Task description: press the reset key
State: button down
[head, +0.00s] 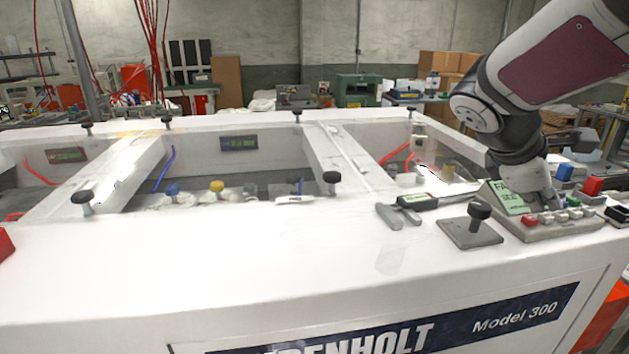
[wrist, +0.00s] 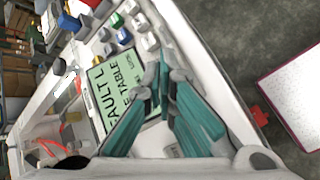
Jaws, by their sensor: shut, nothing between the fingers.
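A grey control box (head: 565,228) sits at the right end of the white machine top. Its pale green display (head: 508,197) shows a fault message, partly readable in the wrist view (wrist: 113,82). A red key (head: 528,220) and several pale keys (head: 561,215) line its front edge. In the wrist view pale keys (wrist: 149,42), a green key (wrist: 117,20) and a blue key (wrist: 124,36) show beyond my fingers. No reset label is readable. My gripper (wrist: 165,73) is shut and empty, teal fingers over the box beside the display; contact with a key cannot be told.
A black knob on a grey plate (head: 470,230) and a grey plier-like tool (head: 400,212) lie left of the box. Larger blue (head: 565,172) and red (head: 593,186) blocks stand behind the keys. The front white top (head: 250,260) is clear.

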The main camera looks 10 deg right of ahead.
aim_at(534, 220)
jog(key=shift+f, duration=0.25)
jog(key=shift+f, duration=0.45)
dwell(0.6)
dwell(0.4)
jog(key=shift+r+p, duration=0.55)
jog(key=shift+r, duration=0.35)
notch_tip(534, 220, up, 5)
jog(key=p, duration=0.4)
dwell(0.6)
